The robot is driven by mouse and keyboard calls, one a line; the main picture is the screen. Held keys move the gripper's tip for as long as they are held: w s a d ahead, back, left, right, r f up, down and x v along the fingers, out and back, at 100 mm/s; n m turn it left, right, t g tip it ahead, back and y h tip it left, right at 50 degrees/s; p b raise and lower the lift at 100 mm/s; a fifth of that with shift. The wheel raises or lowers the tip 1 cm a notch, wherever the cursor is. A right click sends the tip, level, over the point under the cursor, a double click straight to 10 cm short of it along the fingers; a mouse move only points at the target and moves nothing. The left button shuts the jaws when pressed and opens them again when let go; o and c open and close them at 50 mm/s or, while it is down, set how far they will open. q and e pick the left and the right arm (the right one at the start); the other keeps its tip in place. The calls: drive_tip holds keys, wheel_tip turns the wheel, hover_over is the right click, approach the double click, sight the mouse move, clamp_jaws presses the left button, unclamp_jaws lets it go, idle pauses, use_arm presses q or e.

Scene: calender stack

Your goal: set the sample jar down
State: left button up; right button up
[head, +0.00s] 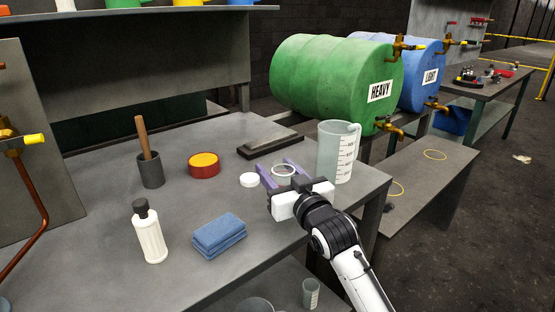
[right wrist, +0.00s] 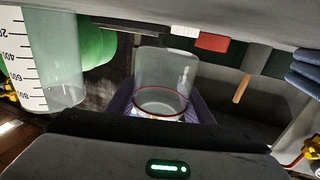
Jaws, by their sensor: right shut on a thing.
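The sample jar (head: 284,170) is a clear jar with a pale round rim, at the table's front right in the head view. My right gripper (head: 281,173) is shut on it, with a purple finger on each side. In the right wrist view the clear jar (right wrist: 166,66) sits between the fingers, with a thin red ring around it. Its base is hidden in the head view, so I cannot tell whether it touches the tabletop. A white round lid (head: 249,180) lies just left of the gripper. My left gripper is not in view.
A measuring jug (head: 336,152) stands close right of the jar. A dark flat plate (head: 271,142) lies behind it. A red tub (head: 204,165), mortar (head: 151,171), white bottle (head: 150,236) and blue cloth (head: 218,236) stand left. The grey tabletop (head: 190,197) has free room between them.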

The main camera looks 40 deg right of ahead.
drive_tip(key=shift+f, duration=1.2)
drive_tip(key=shift+f, duration=0.2)
drive_tip(key=o, duration=1.1)
